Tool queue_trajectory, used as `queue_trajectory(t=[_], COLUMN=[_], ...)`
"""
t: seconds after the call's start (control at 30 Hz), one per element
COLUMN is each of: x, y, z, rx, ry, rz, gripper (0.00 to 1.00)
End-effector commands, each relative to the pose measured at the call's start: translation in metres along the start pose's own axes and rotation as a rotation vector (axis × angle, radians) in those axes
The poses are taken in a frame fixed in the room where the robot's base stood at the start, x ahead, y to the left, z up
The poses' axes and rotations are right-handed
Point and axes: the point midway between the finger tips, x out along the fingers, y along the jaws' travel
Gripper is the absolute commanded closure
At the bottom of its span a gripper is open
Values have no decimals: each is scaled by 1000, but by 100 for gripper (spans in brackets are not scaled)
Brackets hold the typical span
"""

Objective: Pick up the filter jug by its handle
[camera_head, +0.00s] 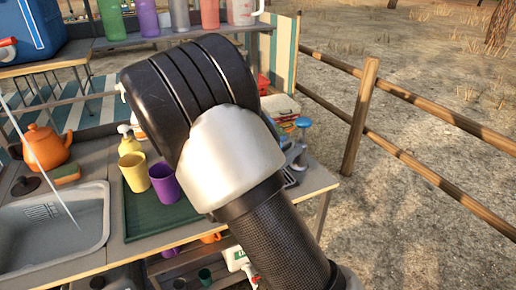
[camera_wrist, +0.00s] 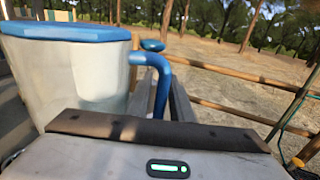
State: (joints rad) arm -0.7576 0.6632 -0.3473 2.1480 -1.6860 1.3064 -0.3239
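The filter jug (camera_wrist: 80,75) shows at the left of the wrist view, with a clear, pale body and a blue lid (camera_wrist: 65,31). It looks upright. Its blue handle (camera_wrist: 163,72) sticks out to the right and bends down between the two grey fingers of my gripper (camera_wrist: 162,97). The fingers are close beside the handle on both sides. I cannot tell whether they press on it. The handle's lower part is hidden behind the gripper body. In the head view my arm covers the jug and the fingers.
A blue knob-topped object (camera_head: 303,122) stands behind the handle. Yellow (camera_head: 134,171) and purple (camera_head: 164,183) cups stand on a green tray (camera_head: 140,222), left of my arm. A sink (camera_head: 60,225) and orange kettle (camera_head: 46,147) are farther left. A bottle shelf (camera_head: 150,40) runs above; a wooden fence (camera_head: 360,115) is right.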

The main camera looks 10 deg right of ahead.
Motion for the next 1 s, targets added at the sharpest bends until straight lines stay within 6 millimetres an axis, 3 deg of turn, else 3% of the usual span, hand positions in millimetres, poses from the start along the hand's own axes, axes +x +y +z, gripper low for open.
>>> queue_trajectory(t=[0.03,0.1,1.0], x=[0,0,0], y=[0,0,-1], z=[0,0,-1], rx=[0,0,-5], ry=[0,0,1], rz=[0,0,-1], gripper=[88,100,100])
